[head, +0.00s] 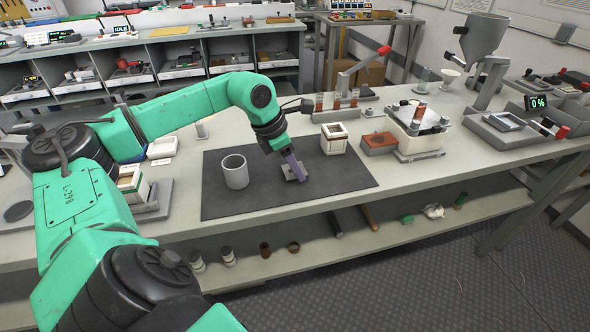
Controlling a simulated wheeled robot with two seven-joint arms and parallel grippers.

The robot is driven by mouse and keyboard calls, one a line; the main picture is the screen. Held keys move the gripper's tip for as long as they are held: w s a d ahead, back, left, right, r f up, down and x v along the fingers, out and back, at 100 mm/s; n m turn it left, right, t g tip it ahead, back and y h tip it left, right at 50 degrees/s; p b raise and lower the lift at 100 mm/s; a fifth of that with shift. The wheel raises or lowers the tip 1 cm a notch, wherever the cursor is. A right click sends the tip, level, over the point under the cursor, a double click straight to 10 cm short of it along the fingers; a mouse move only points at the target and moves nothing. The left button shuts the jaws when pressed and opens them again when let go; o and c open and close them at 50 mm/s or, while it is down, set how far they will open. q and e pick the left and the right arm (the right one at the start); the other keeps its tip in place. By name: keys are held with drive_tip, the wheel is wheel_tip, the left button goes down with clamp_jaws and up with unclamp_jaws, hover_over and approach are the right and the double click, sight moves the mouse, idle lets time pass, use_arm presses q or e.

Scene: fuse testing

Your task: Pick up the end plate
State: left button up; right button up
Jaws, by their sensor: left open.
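A small grey metal plate, which looks like the end plate (288,173), lies flat on the dark mat (330,180). My left gripper (300,174) comes down over it from above, tilted, with its fingers at the plate's right side. The gripper is open. The fingers and wrist hide part of the plate, and I cannot tell whether they touch it. My right gripper is not in this view.
A grey open cylinder (235,171) stands left of the gripper on the mat. A white box-like holder (334,139) stands at the mat's back right, with a reddish-brown block (379,143) beyond it. The mat's front right is clear.

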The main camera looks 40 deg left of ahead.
use_arm(q)
clamp_jaws()
drive_tip(key=shift+r, duration=0.1)
